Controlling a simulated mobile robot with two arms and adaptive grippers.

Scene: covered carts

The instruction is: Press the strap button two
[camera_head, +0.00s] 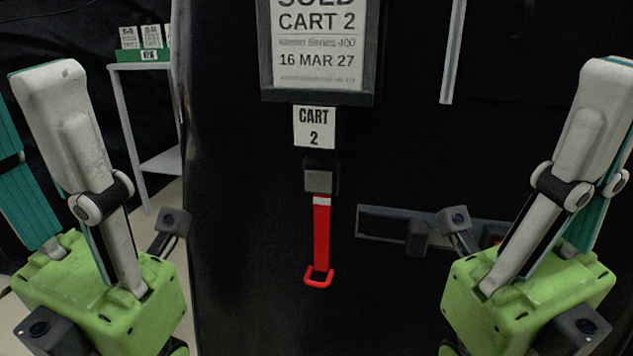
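The covered cart (260,220) is black and fills the middle of the view. On it a small white label (314,127) reads "CART 2". Below the label is a grey strap button (318,180) in a dark housing. A red strap (321,235) hangs straight down from it and ends in a red loop (318,278). My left arm's green wrist is at the lower left and my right arm's green wrist is at the lower right. Both stand apart from the strap and button. The fingers of both grippers are below the picture edge or hidden.
A framed sign (317,45) above the label reads "SOLD CART 2". A grey horizontal bar (385,228) runs across the cart at right, partly behind my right wrist. A white side table (145,130) with cards in a green holder (143,55) stands at far left.

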